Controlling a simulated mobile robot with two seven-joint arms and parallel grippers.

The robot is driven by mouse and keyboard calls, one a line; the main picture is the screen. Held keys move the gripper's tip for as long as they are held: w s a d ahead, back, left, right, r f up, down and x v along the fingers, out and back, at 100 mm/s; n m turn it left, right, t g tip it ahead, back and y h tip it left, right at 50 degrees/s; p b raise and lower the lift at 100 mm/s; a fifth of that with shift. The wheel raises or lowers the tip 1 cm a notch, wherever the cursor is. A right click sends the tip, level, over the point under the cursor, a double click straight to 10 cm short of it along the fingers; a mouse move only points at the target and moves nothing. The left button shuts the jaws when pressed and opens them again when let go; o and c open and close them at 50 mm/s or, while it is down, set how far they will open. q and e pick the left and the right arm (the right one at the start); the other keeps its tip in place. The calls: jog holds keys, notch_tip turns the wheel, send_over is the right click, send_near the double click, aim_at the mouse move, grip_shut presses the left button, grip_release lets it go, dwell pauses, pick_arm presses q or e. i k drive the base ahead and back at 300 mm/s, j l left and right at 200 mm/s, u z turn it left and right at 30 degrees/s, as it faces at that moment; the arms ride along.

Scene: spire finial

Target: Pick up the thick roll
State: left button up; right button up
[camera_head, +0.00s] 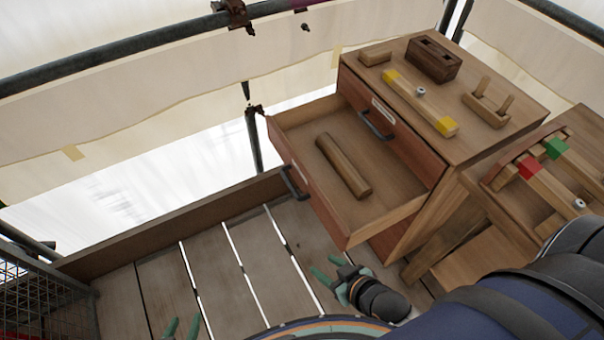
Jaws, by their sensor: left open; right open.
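The thick roll appears to be the brown wooden cylinder (343,167) lying in the open upper drawer (397,211) of a wooden cabinet. It lies alone on the drawer floor, clear of the walls. My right gripper (329,268) is open and empty, below the drawer's front corner in the picture and apart from the roll. My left gripper (182,328) is open at the bottom edge; only its green fingertips show.
The cabinet top (400,55) holds a yellow-ended bar (420,102), a dark slotted block (433,59) and a small peg rack (488,103). A second bench (510,205) stands at right. A mesh crate (45,295) is at lower left. The plank floor between is bare.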

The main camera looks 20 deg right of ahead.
aim_at(356, 182)
jog(key=z, duration=1.1)
jog(key=i+l+u, duration=0.25)
jog(key=l+u, duration=0.2)
jog(key=i+u, duration=0.15)
jog(key=i, duration=0.4)
